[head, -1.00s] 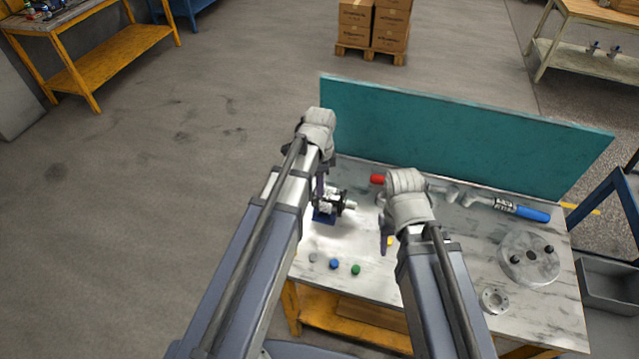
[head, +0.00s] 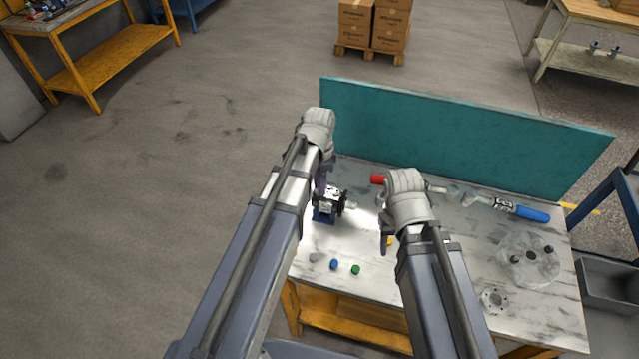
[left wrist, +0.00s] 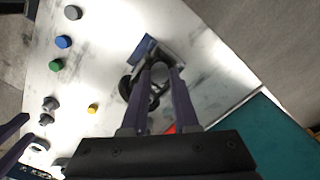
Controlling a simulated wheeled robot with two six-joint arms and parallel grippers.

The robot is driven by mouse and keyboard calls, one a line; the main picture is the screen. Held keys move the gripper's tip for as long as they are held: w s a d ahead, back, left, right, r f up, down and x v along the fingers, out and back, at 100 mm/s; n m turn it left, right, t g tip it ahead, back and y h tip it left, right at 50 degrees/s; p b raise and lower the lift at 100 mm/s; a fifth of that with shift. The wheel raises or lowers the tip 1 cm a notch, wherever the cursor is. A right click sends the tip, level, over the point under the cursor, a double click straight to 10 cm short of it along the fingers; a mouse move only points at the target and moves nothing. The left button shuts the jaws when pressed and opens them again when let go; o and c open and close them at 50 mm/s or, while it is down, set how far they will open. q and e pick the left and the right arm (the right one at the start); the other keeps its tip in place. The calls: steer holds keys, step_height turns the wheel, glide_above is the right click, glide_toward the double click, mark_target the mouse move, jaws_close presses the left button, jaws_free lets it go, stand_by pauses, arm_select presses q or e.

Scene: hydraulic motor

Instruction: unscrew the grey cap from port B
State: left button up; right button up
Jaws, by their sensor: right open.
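The motor (head: 328,205), pale and dark metal on a blue base, stands near the table's left side. It also shows in the left wrist view, its blue base (left wrist: 143,47) partly behind the fingers. My left gripper (left wrist: 161,68) is over the motor, pointing down. A grey round part (left wrist: 159,73) shows between its fingertips; I cannot tell whether they press on it or whether it is the cap on port B. In the head view my left wrist and arm partly cover this gripper. My right gripper (head: 386,243) is open and empty, right of the motor.
Grey (head: 314,257), blue (head: 334,264) and green (head: 355,269) caps lie loose at the table's front left. A yellow piece (head: 390,241) is by my right gripper. A teal panel (head: 450,140) closes the back.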

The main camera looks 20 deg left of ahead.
arm_select(q)
steer(key=shift+o, duration=0.9)
steer(key=m, duration=0.5)
steer(key=shift+m, duration=0.3)
steer(key=m, duration=0.4)
steer(key=shift+m, duration=0.4)
jaws_close()
